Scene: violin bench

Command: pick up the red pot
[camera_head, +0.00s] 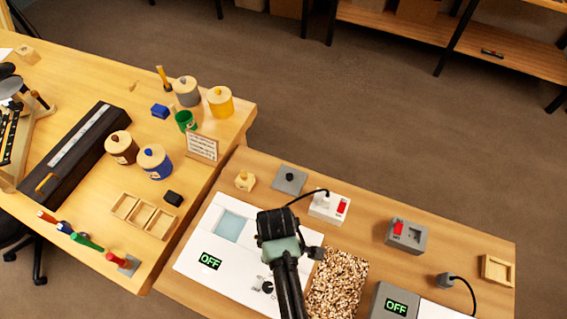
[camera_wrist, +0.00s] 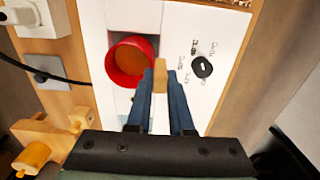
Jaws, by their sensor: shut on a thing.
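The red pot (camera_wrist: 109,62) shows in the wrist view as a round red rim around a brown inside, over the white panel (camera_wrist: 222,30). My gripper (camera_wrist: 160,78) has its two blue fingers close together at the pot's right side. They are shut on a tan, wood-coloured piece beside the rim, which looks like the pot's handle. I cannot tell whether the pot rests on the panel or hangs above it. In the head view my gripper (camera_head: 279,232) is over the white panel (camera_head: 190,262), and the pot is hidden behind it.
A tray of wood pellets (camera_head: 338,280) lies just right of my arm. A white switch box (camera_head: 328,206) with a black cable is behind, and a grey switch box (camera_head: 407,235) stands further right. Several lidded jars stand on the left bench. The panel display (camera_head: 210,261) reads OFF.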

